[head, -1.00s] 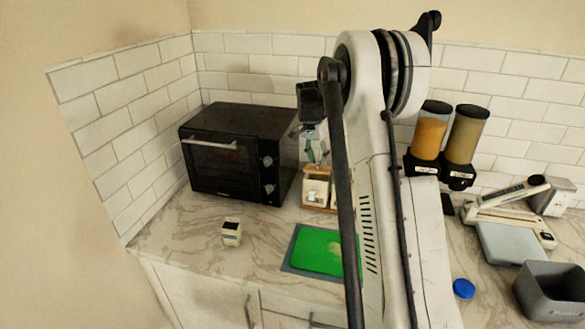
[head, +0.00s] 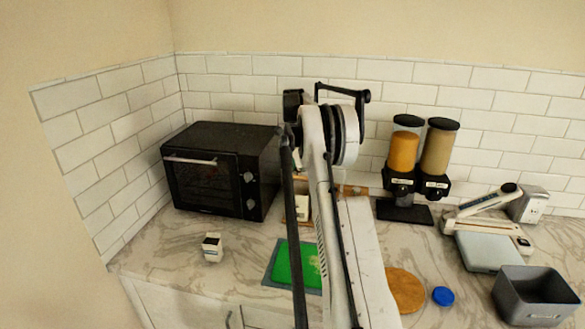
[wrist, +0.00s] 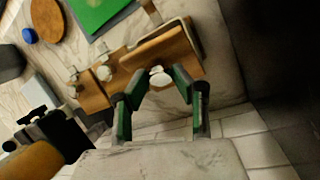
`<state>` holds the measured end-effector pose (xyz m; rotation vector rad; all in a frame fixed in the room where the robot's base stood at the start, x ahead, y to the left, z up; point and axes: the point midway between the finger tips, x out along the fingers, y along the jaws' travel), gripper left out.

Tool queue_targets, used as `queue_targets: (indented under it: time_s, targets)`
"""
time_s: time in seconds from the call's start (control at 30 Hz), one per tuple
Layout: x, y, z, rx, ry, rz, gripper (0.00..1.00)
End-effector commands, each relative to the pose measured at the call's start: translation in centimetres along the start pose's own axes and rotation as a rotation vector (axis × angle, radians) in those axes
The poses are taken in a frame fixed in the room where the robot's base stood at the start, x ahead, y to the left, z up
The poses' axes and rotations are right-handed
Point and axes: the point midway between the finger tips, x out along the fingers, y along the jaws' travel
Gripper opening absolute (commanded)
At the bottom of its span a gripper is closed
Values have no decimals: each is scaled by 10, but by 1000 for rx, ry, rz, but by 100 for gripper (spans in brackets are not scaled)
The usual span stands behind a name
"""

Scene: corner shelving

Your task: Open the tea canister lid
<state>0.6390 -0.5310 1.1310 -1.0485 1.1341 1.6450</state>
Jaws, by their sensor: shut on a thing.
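In the wrist view, a wooden-topped canister set (wrist: 95,95) stands against the tiled wall, with small white knobs (wrist: 102,72) on it. My gripper (wrist: 160,80) has its green-padded fingers shut around the white knob (wrist: 159,76) at the right end. A brown wooden panel (wrist: 160,50) with a pale edge lies just beyond this knob; I cannot tell whether it is a raised lid. In the head view, a white canister front (head: 302,208) and a bit of wood (head: 352,190) show around my arm. My arm hides the rest, including the grip.
A black toaster oven (head: 220,170) stands left of the canisters. A green cutting board (head: 295,265) lies in front. Two dispensers (head: 402,155) stand to the right, with a round wooden board (head: 405,290), a blue lid (head: 443,296) and a grey bin (head: 535,295) nearer.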

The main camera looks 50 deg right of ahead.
Motion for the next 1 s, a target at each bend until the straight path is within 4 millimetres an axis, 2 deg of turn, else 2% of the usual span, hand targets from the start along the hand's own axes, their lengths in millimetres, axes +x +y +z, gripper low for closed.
queue_targets:
  time_s: [0.37,0.4,0.53,0.83,1.0]
  targets:
    - [0,1,-1,1,-3,1,0]
    - [0,1,-1,1,-3,1,28]
    - [0,1,-1,1,-3,1,44]
    - [-2,1,-1,1,-2,1,44]
    - [-16,1,-1,1,-2,1,44]
